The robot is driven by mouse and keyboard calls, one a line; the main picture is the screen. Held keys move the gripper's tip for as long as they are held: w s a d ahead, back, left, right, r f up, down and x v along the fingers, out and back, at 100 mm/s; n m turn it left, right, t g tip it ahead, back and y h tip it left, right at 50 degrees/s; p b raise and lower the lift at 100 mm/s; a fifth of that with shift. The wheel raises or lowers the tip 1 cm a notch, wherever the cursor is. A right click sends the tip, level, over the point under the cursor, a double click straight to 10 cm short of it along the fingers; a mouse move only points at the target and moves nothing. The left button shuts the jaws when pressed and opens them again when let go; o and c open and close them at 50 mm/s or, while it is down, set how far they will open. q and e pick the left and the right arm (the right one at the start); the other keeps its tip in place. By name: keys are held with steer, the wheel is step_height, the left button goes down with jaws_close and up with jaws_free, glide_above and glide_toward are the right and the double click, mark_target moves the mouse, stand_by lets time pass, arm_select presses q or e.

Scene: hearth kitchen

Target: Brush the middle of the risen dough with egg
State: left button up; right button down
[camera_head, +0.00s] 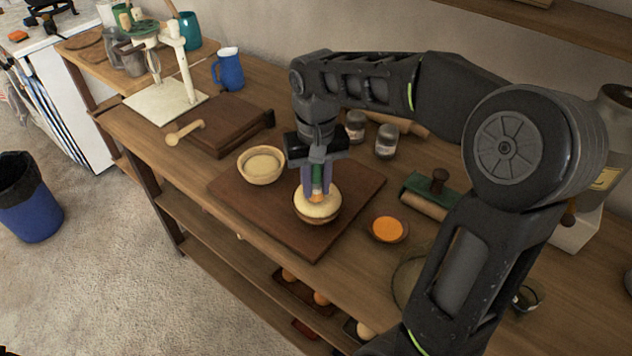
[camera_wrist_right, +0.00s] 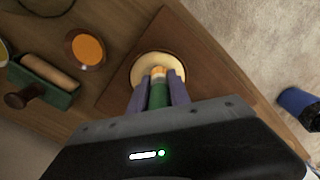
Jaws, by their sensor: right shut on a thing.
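The risen dough (camera_head: 318,203) is a pale round mound in a brown basket or bowl on a dark wooden board (camera_head: 270,223). My right gripper (camera_head: 316,186) is shut on a brush with a green handle and points straight down over the dough. The brush (camera_wrist_right: 158,88) shows between the fingers in the right wrist view, its orange-tan tip at the dough (camera_wrist_right: 143,69). Whether the bristles touch is hard to tell. A small dish of orange egg (camera_head: 388,229) stands right of the board; it also shows in the right wrist view (camera_wrist_right: 87,48). My left gripper is not in view.
A second bowl of pale dough (camera_head: 262,165) sits on the board's back left. Two glass jars (camera_head: 386,141) and a rolling pin lie behind my arm. A green-and-wood tool (camera_head: 430,194) lies to the right. A blue jug (camera_head: 229,70) stands at the back left.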

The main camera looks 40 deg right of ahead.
steer(key=shift+f+b, duration=0.8)
steer(key=shift+f, duration=0.4)
